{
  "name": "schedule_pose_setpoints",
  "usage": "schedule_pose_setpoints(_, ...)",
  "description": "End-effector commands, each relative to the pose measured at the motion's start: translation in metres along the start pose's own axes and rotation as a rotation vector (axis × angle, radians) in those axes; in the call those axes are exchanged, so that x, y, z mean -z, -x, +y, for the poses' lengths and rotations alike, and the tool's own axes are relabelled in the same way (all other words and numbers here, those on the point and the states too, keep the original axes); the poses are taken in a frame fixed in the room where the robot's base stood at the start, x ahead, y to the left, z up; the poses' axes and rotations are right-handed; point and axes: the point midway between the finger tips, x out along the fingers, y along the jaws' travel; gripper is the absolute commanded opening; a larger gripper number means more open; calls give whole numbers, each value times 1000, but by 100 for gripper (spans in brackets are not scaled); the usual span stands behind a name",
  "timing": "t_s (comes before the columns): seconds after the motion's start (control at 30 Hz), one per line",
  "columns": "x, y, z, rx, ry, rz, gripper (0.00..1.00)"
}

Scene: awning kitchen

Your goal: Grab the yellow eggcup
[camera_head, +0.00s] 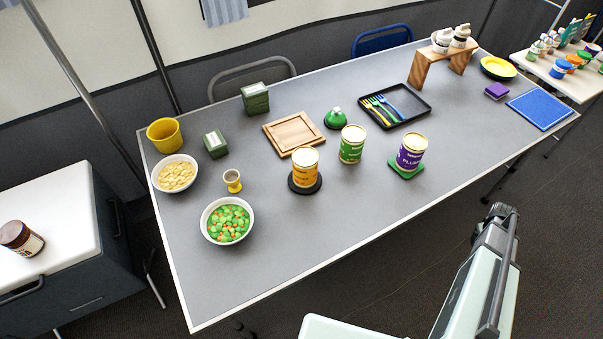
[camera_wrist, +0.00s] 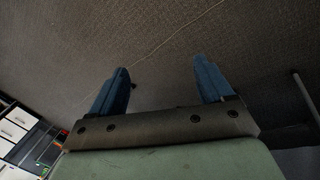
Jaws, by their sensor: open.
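The yellow eggcup (camera_head: 232,181) stands upright on the left part of the grey table (camera_head: 290,235). It is between the white bowl of pale yellow pieces (camera_head: 192,182) and the white bowl of green and orange pieces (camera_head: 205,228). In the head view my arm is at the lower right, off the table's front edge, far from the eggcup. My gripper (camera_wrist: 160,88) shows in the wrist view with two blue fingers apart and nothing between them. The wrist view faces the carpet and does not show the eggcup.
A yellow pot (camera_head: 164,135) and a green box (camera_head: 216,144) stand behind the eggcup. An orange-labelled can (camera_head: 305,165) on a dark round coaster is to its right. A wooden board (camera_head: 291,132) lies farther back.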

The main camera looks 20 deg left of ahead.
Motion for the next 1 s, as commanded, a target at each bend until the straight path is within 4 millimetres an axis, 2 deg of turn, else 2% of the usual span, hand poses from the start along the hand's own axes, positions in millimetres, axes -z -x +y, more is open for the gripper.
schedule_pose_setpoints(0.03,11,10,26,-39,2,23,80)
schedule_pose_setpoints(0.2,46,58,85,-170,14,95,80)
schedule_pose_setpoints(0.3,72,95,107,-246,11,145,80)
schedule_pose_setpoints(0.47,122,163,120,-358,-8,244,80)
schedule_pose_setpoints(0.57,155,208,115,-412,-24,316,80)
schedule_pose_setpoints(0.67,189,256,99,-448,-40,395,80)
schedule_pose_setpoints(0.8,229,305,58,-452,-55,484,80)
schedule_pose_setpoints(0.87,243,321,36,-439,-58,512,80)
schedule_pose_setpoints(1.0,268,347,-22,-389,-56,554,80)
